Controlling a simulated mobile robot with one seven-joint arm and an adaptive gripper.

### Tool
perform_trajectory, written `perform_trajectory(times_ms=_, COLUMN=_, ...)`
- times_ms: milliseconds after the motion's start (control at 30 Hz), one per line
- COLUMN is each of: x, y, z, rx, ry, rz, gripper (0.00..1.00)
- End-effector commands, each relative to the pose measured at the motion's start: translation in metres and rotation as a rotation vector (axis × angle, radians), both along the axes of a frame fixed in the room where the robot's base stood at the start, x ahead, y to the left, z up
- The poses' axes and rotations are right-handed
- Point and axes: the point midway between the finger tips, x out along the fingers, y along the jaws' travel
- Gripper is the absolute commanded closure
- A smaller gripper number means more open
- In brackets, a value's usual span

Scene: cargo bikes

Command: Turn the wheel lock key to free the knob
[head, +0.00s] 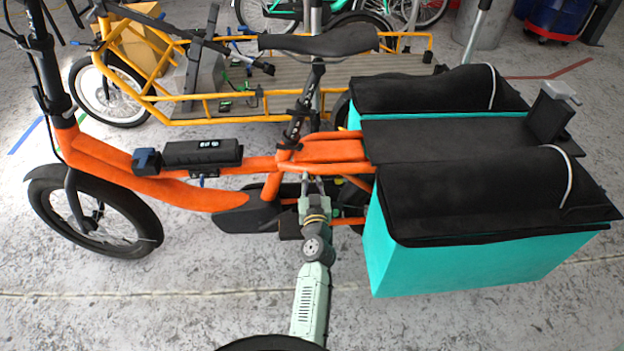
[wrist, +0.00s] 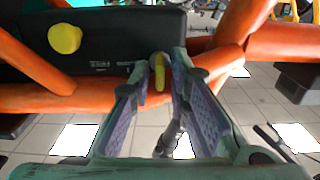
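The yellow key (wrist: 159,73) stands upright at a small grey lock beside the orange bike frame, in the wrist view. My gripper (wrist: 161,62) is open, its two fingers on either side of the key. I see gaps between the fingers and the key, though contact at the tips is hard to judge. A round yellow knob (wrist: 65,38) sits on a black box (wrist: 110,38) to the left of the key. In the head view my gripper (head: 314,182) reaches the bike's frame below the saddle; key and knob cannot be made out there.
Orange frame tubes (wrist: 200,68) run close around my fingers. The orange cargo bike (head: 160,187) carries turquoise side bags (head: 480,262) to the right of my arm. A yellow cargo bike (head: 215,103) stands behind. The floor at the front left is clear.

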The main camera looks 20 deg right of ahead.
Motion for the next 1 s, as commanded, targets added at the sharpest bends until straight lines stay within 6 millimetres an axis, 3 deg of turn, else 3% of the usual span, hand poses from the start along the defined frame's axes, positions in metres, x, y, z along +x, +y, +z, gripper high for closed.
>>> perform_trajectory(times_ms=200, x=0.0001, y=-0.0001, z=0.0001, rx=0.0, ry=0.0, rz=0.0, gripper=1.0)
perform_trajectory(times_ms=733, x=0.0002, y=-0.0002, z=0.0002, rx=0.014, ry=-0.004, rz=0.0, gripper=1.0)
perform_trajectory(times_ms=1000, x=0.0005, y=0.0003, z=-0.0001, rx=0.126, ry=-0.037, rz=0.002, gripper=1.0)
